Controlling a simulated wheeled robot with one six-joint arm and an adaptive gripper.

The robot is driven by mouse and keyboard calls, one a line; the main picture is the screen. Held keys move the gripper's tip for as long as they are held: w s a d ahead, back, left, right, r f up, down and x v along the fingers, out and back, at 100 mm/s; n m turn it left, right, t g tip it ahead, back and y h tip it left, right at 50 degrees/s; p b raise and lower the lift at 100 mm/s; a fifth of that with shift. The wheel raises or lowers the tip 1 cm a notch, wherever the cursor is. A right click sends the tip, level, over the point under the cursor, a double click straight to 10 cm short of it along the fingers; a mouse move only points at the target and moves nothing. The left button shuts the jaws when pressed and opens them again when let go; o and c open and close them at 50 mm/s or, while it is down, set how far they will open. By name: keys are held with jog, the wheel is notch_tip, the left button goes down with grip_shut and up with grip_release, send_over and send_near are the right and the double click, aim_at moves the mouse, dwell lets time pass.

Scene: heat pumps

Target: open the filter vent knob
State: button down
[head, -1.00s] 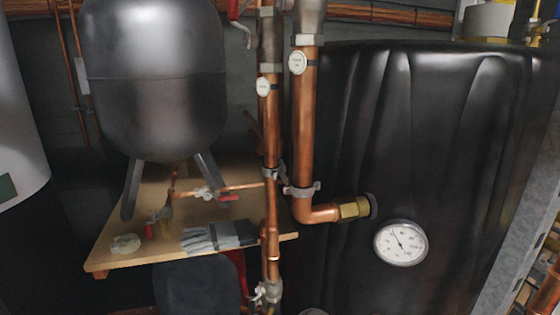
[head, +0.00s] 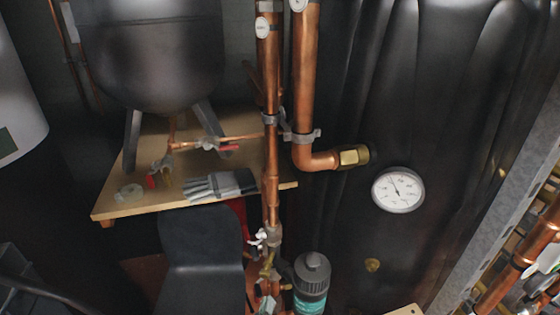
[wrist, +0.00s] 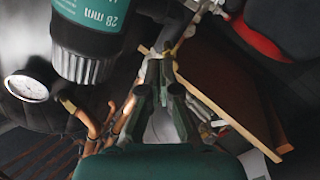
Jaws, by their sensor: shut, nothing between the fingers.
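The filter (head: 311,290) is a dark canister with a teal label, at the bottom of the head view beside the copper pipes. A small dark knob (head: 312,259) stands on top of its black cap. In the wrist view the filter (wrist: 95,35) appears upside down at the upper left, with a "28 mm" label and a ribbed black cap. I cannot make out the knob there. My gripper (wrist: 162,68) is shut and empty in the wrist view. It appears to the right of the filter, apart from the cap. It is not visible in the head view.
Vertical copper pipes (head: 305,80) run just behind the filter. A wooden shelf (head: 125,210) holds gloves (head: 220,186) and fittings. A dark chair (head: 200,250) stands below it.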

aim_at(265, 275)
jog(key=shift+s+a, duration=0.1)
jog(key=shift+s, duration=0.3)
jog(key=w, duration=0.6)
jog(key=shift+w+a+f, duration=0.15)
jog(key=shift+f, duration=0.15)
dwell(0.5)
jog(key=shift+r, duration=0.2)
dwell(0.4)
